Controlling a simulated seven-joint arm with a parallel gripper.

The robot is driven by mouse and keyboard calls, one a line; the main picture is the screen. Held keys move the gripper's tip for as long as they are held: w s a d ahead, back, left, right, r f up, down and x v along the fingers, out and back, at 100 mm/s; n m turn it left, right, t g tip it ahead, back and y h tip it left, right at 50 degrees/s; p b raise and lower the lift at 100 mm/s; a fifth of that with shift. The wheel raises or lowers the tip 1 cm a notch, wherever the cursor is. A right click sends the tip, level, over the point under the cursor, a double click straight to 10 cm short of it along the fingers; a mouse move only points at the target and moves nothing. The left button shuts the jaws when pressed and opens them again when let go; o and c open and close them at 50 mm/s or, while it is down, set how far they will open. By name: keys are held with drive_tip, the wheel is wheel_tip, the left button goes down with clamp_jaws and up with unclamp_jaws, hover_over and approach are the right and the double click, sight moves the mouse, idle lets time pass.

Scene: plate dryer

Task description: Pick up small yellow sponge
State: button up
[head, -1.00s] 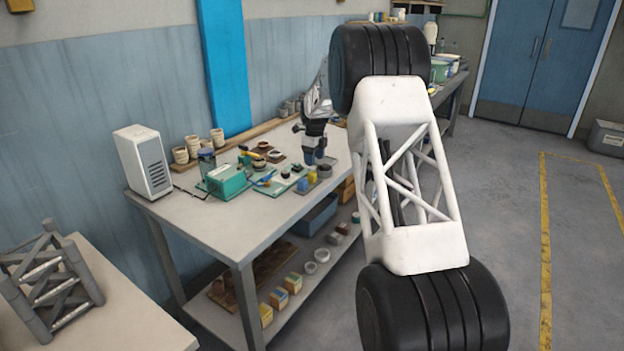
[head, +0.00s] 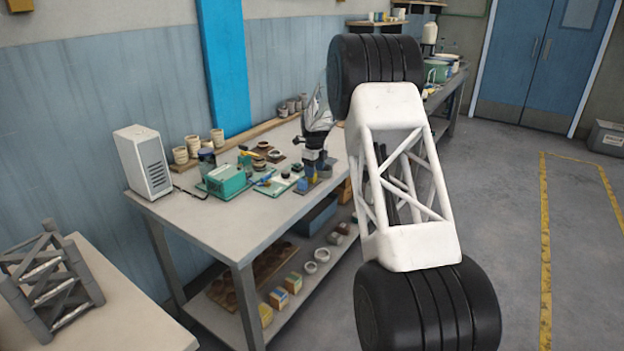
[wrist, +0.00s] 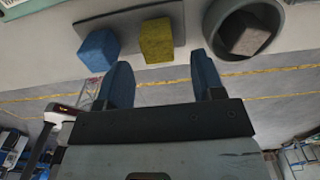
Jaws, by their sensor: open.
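The small yellow sponge (wrist: 157,41) is a yellow block near the top middle of the wrist view. It rests on a thin grey plate (wrist: 130,21), beside a blue block (wrist: 98,49) on its left. My gripper (wrist: 160,70) is open, with its two dark blue fingers apart and nothing between them. The sponge shows just beyond the fingertips, between their lines and a little nearer the left one. In the head view my gripper (head: 316,168) is low over the right part of the workbench; the sponge is hard to make out there.
A grey round bowl (wrist: 213,24) holding a brownish block stands close right of the sponge, near my right finger. The workbench (head: 215,222) also carries a teal box (head: 226,180), a white unit (head: 145,163) and cups (head: 181,155). Its front left is clear.

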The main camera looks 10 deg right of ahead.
drive_tip(key=shift+f, duration=1.3)
drive_tip(key=c, duration=1)
drive_tip(key=shift+r, duration=0.15)
drive_tip(key=shift+r, duration=1.4)
drive_tip(key=shift+s+r, duration=0.2)
drive_tip(key=shift+r, duration=0.1)
drive_tip(key=s+r, duration=0.1)
drive_tip(key=s, duration=1.4)
drive_tip(key=shift+s+a+r, duration=0.15)
drive_tip(key=shift+s+a, duration=0.15)
drive_tip(key=shift+a, duration=0.1)
